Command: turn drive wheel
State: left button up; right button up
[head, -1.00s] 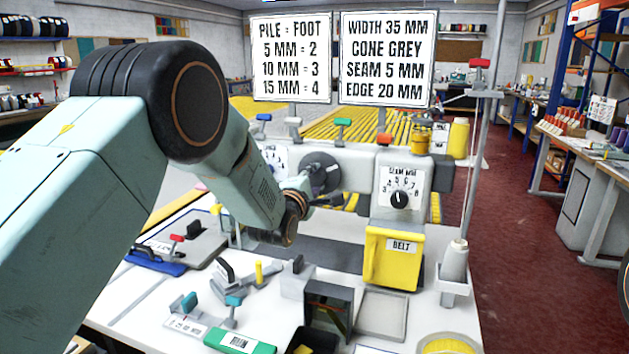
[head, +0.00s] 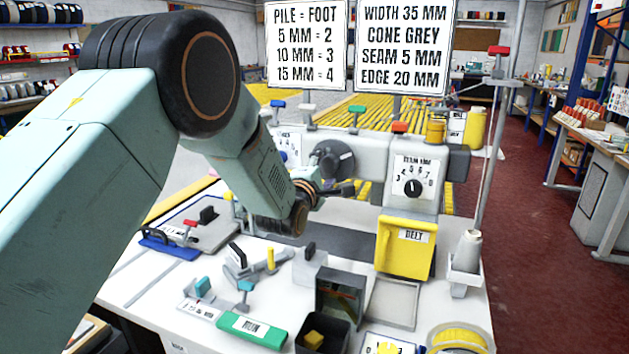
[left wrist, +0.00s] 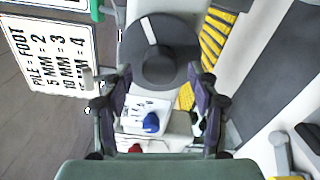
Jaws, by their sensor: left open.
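The drive wheel is a dark grey disc (head: 333,158) with a pale mark on its face, mounted on the white machine head. It shows large in the left wrist view (left wrist: 182,38), upper middle, with a round hub at its centre. My left gripper (head: 345,189) is open and empty, just in front of and below the wheel in the head view. In the left wrist view its two fingers (left wrist: 160,78) stand apart on either side of the wheel's lower part; I cannot tell whether they touch it. My right gripper is not in view.
A seam dial (head: 413,187) and a yellow belt cover (head: 405,248) are right of the wheel. Levers with coloured knobs line the machine top. Small tools and a green box (head: 252,331) lie on the white table in front. Two signs (head: 401,45) stand behind.

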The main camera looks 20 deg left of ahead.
pick_arm(q)
jog(key=s, duration=1)
jog(key=shift+s+a, duration=0.15)
jog(key=shift+s, duration=0.15)
